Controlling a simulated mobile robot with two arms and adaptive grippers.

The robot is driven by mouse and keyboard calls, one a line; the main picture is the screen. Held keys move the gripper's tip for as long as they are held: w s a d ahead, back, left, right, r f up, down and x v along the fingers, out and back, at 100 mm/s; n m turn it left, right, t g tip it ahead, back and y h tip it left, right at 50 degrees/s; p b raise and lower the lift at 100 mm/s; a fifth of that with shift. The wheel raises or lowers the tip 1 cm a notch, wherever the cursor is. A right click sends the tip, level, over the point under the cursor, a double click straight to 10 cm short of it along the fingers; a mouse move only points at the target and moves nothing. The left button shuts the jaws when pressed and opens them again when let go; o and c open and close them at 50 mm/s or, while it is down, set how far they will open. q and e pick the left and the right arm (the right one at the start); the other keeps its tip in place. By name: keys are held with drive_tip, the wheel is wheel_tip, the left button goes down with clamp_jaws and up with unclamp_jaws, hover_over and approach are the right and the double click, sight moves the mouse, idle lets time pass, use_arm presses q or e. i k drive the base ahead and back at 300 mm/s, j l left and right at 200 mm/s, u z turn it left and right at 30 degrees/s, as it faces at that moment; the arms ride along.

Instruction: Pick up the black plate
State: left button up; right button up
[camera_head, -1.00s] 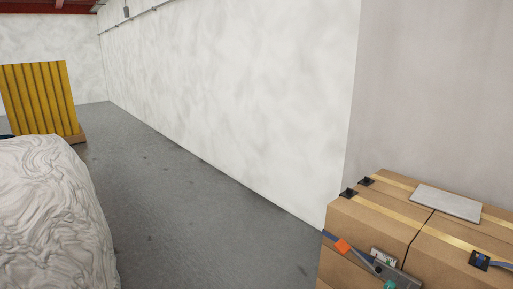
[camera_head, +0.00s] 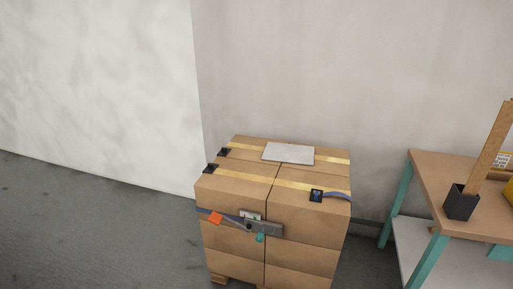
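Black corner plates lie on a stack of cardboard boxes (camera_head: 235,192). One black plate (camera_head: 316,196) sits at the front right of the top, with a blue strap running from it over the right edge. Two more black plates lie at the left edge, one farther back (camera_head: 224,152) and one nearer (camera_head: 211,168). A grey metal strap tool (camera_head: 264,228) hangs on the front of the stack, with an orange piece (camera_head: 215,218) on the blue strap beside it. Neither of my grippers shows.
A light grey flat sheet (camera_head: 288,153) lies on top of the boxes. At the right stands a wooden-topped table (camera_head: 425,165) with teal legs, bearing a black holder (camera_head: 461,203) with a wooden piece. Grey floor (camera_head: 90,225) is clear at the left.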

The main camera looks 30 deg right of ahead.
sight(316, 197)
drive_tip(key=z, duration=1.55)
drive_tip(key=i, duration=0.15)
